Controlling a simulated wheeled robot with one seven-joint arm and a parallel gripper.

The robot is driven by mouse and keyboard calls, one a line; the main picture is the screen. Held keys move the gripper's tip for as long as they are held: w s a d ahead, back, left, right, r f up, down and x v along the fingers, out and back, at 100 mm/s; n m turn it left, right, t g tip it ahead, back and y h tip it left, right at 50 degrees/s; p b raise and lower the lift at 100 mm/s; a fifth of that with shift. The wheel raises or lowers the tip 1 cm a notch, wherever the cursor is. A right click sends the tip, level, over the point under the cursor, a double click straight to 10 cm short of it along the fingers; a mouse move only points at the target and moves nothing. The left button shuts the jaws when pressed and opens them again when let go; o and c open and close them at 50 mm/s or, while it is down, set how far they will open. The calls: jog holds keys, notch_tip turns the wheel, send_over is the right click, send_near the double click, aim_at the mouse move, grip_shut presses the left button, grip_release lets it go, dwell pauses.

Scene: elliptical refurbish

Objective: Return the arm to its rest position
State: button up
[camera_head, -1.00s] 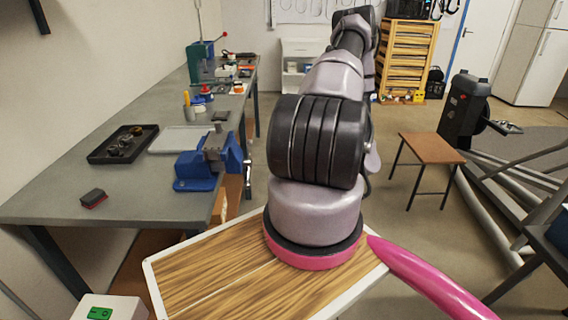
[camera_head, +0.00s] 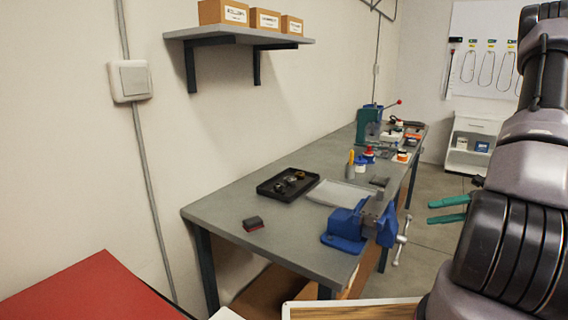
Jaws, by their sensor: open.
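My arm (camera_head: 510,240) stands folded at the right edge of the head view, with dark ribbed joints and grey-mauve links. Part of it is cut off by the frame. My gripper (camera_head: 432,210) shows as two teal fingers pointing left from behind the arm. The fingers are apart with nothing between them. The gripper body is hidden behind the arm. In the picture, the fingers lie to the right of the blue vise (camera_head: 347,226) on the grey workbench (camera_head: 225,209), and they look clear of both.
A wall shelf (camera_head: 240,33) holds cardboard boxes. A red surface (camera_head: 95,295) is at lower left. A white cabinet (camera_head: 470,146) stands at the back.

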jog(key=s+a+r+n+t+h, duration=0.1)
jog(key=a+r+n+h, duration=0.3)
jog(key=r+n, duration=0.5)
jog(key=s+a+r+n+t+h, duration=0.2)
jog(key=s+a+r+n+h, duration=0.2)
jog(key=r+n, duration=0.6)
jog(key=s+a+r+n+t+h, duration=0.1)
jog(key=a+r+n+h, duration=0.3)
jog(key=a+r+n, duration=0.4)
jog(key=s+r+n, duration=0.1)
jog(key=n, duration=0.2)
jog(key=shift+s+r+t+h, duration=0.15)
jog(key=shift+s+t+h, duration=0.15)
jog(key=shift+s+h, duration=0.1)
